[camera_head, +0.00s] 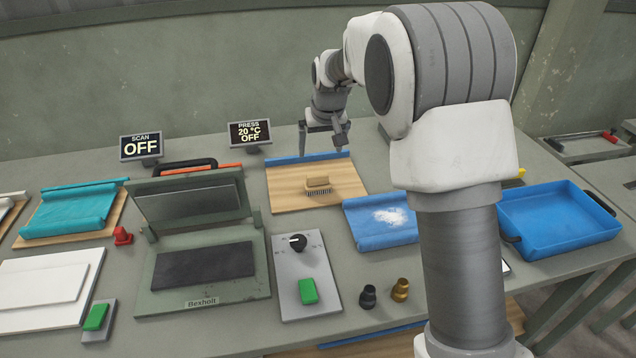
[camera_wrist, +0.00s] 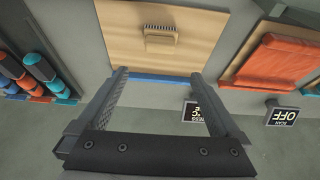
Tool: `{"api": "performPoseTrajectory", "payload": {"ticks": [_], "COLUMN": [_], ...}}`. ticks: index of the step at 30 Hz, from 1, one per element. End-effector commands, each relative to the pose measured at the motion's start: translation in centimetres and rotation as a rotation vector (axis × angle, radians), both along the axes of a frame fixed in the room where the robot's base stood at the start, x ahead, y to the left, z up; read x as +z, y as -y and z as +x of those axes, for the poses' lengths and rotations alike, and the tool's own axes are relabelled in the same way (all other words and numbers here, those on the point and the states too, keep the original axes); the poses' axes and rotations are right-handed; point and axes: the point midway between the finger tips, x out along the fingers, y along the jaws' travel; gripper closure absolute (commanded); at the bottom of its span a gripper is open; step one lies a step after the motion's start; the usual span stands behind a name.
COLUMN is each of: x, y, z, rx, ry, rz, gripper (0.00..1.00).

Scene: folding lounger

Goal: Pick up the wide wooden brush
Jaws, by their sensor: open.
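The wide wooden brush (camera_head: 318,187) lies on a wooden board (camera_head: 285,195) in the middle of the table, with its dark bristles toward the front edge. In the wrist view the brush (camera_wrist: 162,38) shows on the board (camera_wrist: 210,22), beyond my fingertips. My gripper (camera_head: 322,152) is above the far edge of the board, behind the brush and apart from it. In the wrist view my gripper (camera_wrist: 158,76) has its fingers wide apart with nothing between them.
A press (camera_head: 200,245) stands left of the board. A control panel (camera_head: 305,275) lies in front. A blue cloth with white powder (camera_head: 385,225) and a blue tray (camera_head: 560,220) are at right. Two small fittings (camera_head: 400,290) stand near the front. Display signs (camera_head: 249,133) stand behind.

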Motion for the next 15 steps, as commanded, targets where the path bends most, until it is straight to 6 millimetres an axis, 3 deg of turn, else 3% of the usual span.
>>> {"api": "performPoseTrajectory", "payload": {"ticks": [1, 9, 15], "x": [-1.4, -6.5, -8.1], "y": [-0.1, -0.5, -0.6], "z": [0.4, 2.4, 3.2], "rx": [0.0, 0.001, 0.0], "ry": [-0.005, -0.004, -0.001], "rz": [-0.002, -0.002, -0.001], "gripper": [0.0, 0.0, 0.0]}}
